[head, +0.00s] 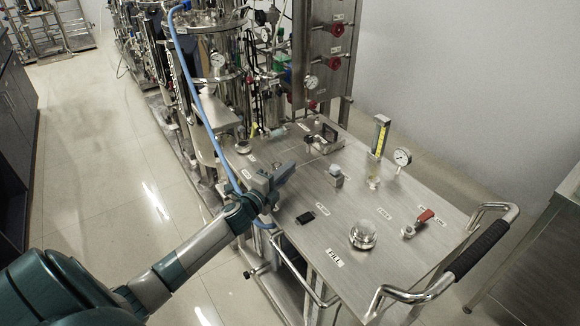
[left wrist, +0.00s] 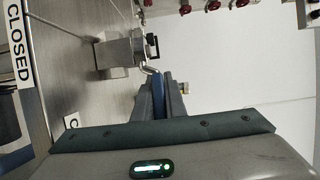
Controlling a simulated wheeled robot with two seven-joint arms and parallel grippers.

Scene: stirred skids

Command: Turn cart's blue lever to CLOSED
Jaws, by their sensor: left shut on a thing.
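The steel cart top (head: 340,262) spreads across the right of the head view. My left gripper (head: 280,178) is over its left edge. In the left wrist view its two fingers (left wrist: 160,88) are shut on the blue lever (left wrist: 157,98), which shows as a blue strip between them. The lever's bent metal end (left wrist: 151,71) meets a steel valve body (left wrist: 121,53) just beyond the fingertips. A CLOSED label (left wrist: 18,45) is at the left of the wrist view. In the head view my gripper hides the lever. My right gripper is not in view.
On the cart top stand a red-handled valve (head: 425,216), a round steel cap (head: 363,235), a gauge (head: 402,157) and a yellow-marked column (head: 381,135). A push handle (head: 480,248) is at the right. The floor (head: 110,165) at the left is clear.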

